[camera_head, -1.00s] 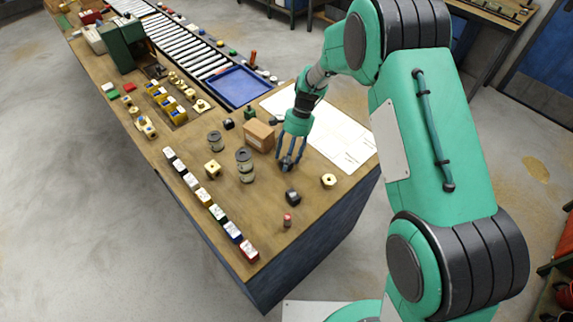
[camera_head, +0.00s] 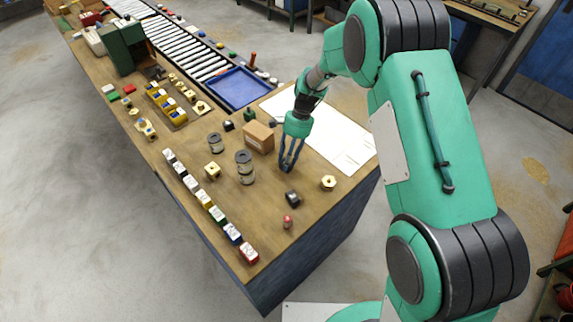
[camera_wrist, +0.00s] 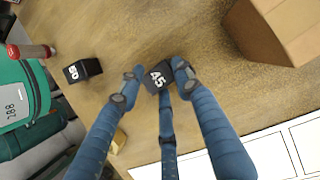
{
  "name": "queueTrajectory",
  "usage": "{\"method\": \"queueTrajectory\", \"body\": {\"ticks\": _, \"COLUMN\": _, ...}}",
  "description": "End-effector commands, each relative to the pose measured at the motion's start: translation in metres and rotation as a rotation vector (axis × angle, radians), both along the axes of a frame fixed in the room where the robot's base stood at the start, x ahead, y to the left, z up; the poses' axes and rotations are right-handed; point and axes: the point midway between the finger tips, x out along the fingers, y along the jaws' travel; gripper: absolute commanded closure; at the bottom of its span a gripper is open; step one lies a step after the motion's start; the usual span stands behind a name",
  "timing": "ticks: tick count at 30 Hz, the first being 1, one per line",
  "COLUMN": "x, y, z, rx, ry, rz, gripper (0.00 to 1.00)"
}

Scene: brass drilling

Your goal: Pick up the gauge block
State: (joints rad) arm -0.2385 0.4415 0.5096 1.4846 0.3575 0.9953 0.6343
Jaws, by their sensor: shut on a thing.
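A small black gauge block (camera_wrist: 158,77) marked "45" shows in the wrist view between the tips of my blue fingers. My gripper (camera_wrist: 155,84) is shut on it, with fingers at its left and right sides and a third finger below it in the picture. In the head view my gripper (camera_head: 287,168) points down at the wooden bench (camera_head: 255,205), and its fingers largely hide the block. I cannot tell whether the block touches the bench. A second black block (camera_wrist: 82,70) marked "50" stands apart to the left; it also shows in the head view (camera_head: 293,199).
A cardboard box (camera_head: 259,137) stands close to my gripper. White sheets (camera_head: 345,140) lie to the right. A brass nut (camera_head: 328,182) and a red-topped pin (camera_head: 287,222) are near the bench end. Dark canisters (camera_head: 244,167) and a row of labelled cubes (camera_head: 217,214) stand left.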

Motion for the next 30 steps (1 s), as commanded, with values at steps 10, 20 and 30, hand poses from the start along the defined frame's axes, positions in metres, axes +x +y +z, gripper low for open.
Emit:
{"method": "queueTrajectory", "body": {"ticks": 10, "x": 0.0, "y": 0.0, "z": 0.013, "rx": 0.0, "ry": -0.001, "rz": 0.001, "gripper": 1.0}}
{"method": "queueTrajectory", "body": {"ticks": 20, "x": 0.001, "y": 0.0, "z": 0.06, "rx": 0.0, "ry": -0.002, "rz": 0.001, "gripper": 1.0}}
{"method": "queueTrajectory", "body": {"ticks": 30, "x": 0.0, "y": 0.0, "z": 0.097, "rx": 0.001, "ry": -0.001, "rz": 0.001, "gripper": 1.0}}
